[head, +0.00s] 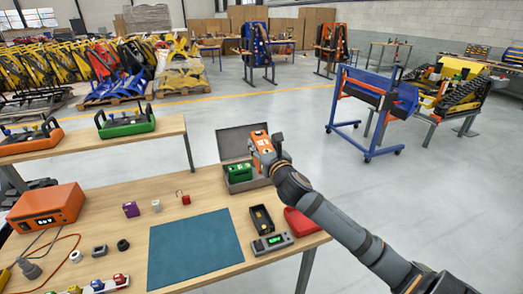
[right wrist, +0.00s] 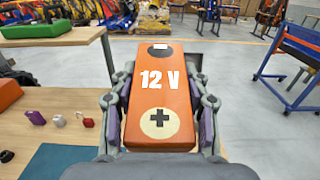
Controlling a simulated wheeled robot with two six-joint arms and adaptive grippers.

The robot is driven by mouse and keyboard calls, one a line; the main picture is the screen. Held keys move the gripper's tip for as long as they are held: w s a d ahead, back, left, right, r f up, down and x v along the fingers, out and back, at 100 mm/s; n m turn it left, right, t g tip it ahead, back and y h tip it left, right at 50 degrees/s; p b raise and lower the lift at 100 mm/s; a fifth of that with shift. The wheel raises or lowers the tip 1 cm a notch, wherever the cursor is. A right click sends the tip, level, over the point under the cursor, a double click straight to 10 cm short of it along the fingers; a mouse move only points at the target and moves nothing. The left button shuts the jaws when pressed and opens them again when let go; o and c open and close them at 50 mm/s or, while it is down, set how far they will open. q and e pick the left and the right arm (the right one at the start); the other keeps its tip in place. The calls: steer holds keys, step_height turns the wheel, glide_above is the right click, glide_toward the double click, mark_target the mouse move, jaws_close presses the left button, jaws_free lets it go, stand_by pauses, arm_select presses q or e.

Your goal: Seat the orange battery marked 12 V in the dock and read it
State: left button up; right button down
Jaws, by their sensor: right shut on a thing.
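The orange battery (head: 262,146) is held up above the back right of the wooden table, over an open grey case. In the right wrist view the orange battery (right wrist: 158,105) shows a white "12 V" mark and a black plus on a pale disc. My right gripper (right wrist: 159,92) is shut on it, with a finger on each side. The black dock (head: 261,219) stands on the table, nearer than the case, with yellow inside and no battery in it. A grey meter (head: 272,243) with a lit green display lies just in front of it. My left gripper is not in view.
The grey case (head: 237,143) holds a green battery (head: 240,173). A red object (head: 302,222) lies right of the dock, near the table edge. A blue mat (head: 194,248) lies left of the dock. Small blocks and an orange unit (head: 46,208) stand farther left.

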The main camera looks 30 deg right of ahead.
step_height(320, 180, down, 19)
steer(key=w+g+p, duration=0.1)
steer(key=g+p, duration=0.2)
steer(key=p, duration=0.2)
steer(key=shift+d+y, duration=0.2)
steer(key=shift+y, duration=0.1)
steer(key=shift+w, duration=0.1)
step_height(320, 180, down, 6)
steer(key=b, duration=0.3)
steer(key=shift+r+p, duration=0.1)
steer(key=shift+p, duration=0.9)
stand_by(1.4)
steer(key=shift+f+b, duration=1.45)
steer(key=shift+f, duration=0.6)
